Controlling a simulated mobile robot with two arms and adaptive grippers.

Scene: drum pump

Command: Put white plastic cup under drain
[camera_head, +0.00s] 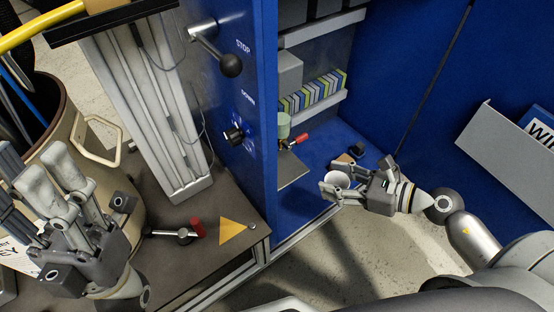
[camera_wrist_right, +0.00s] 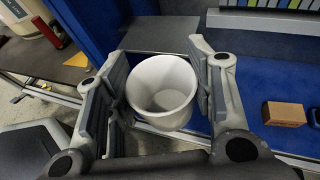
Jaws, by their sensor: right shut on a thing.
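The white plastic cup (camera_head: 338,179) is upright, with its open mouth toward the camera. My right gripper (camera_head: 330,177) is shut on it, one finger on each side. In the right wrist view the cup (camera_wrist_right: 163,90) sits between the two finger pads and looks empty. Inside the blue cabinet is a small tap-like fitting with a red handle (camera_head: 300,139), beside a green part (camera_head: 283,125). It may be the drain; its outlet cannot be made out. The cup is lower and to the right of it, apart from it. My left gripper (camera_head: 40,172) looks open and empty at the far left.
A grey plate (camera_head: 291,172) lies below the fitting. A small brown box (camera_wrist_right: 284,113) lies on the blue cabinet floor (camera_wrist_right: 262,85). The blue panel with a black-knobbed lever (camera_head: 231,65) stands left of the opening. A beige drum (camera_head: 75,138) stands at left.

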